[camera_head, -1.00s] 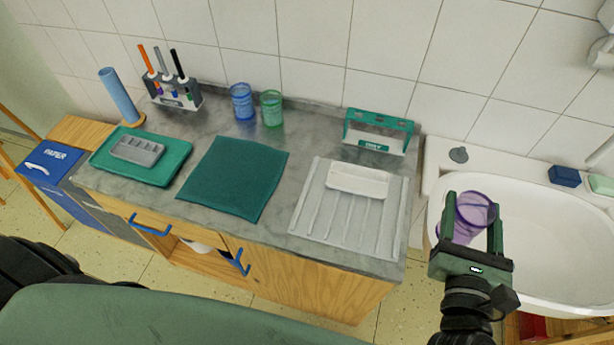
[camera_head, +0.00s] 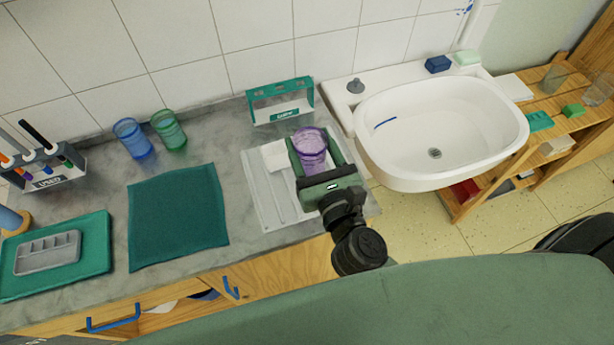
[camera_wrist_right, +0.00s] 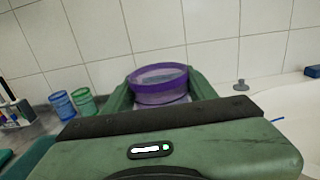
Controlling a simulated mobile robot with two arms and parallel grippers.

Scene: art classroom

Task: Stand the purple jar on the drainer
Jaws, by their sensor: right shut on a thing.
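The purple jar (camera_head: 311,150) is see-through and looks upright. My right gripper (camera_head: 314,158) is shut on it, with a green finger on each side. In the head view jar and gripper are over the right part of the white ribbed drainer (camera_head: 262,199); I cannot tell whether the jar touches it. In the right wrist view the jar's purple rim (camera_wrist_right: 160,77) shows between the fingers, and its lower part is hidden by the gripper body. My left gripper is not in view.
A green-and-white rack (camera_head: 281,102) stands behind the drainer. Blue (camera_head: 132,138) and green (camera_head: 169,130) jars stand at the back of the counter. A teal mat (camera_head: 178,216) lies left of the drainer, and the sink (camera_head: 440,125) is to the right.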

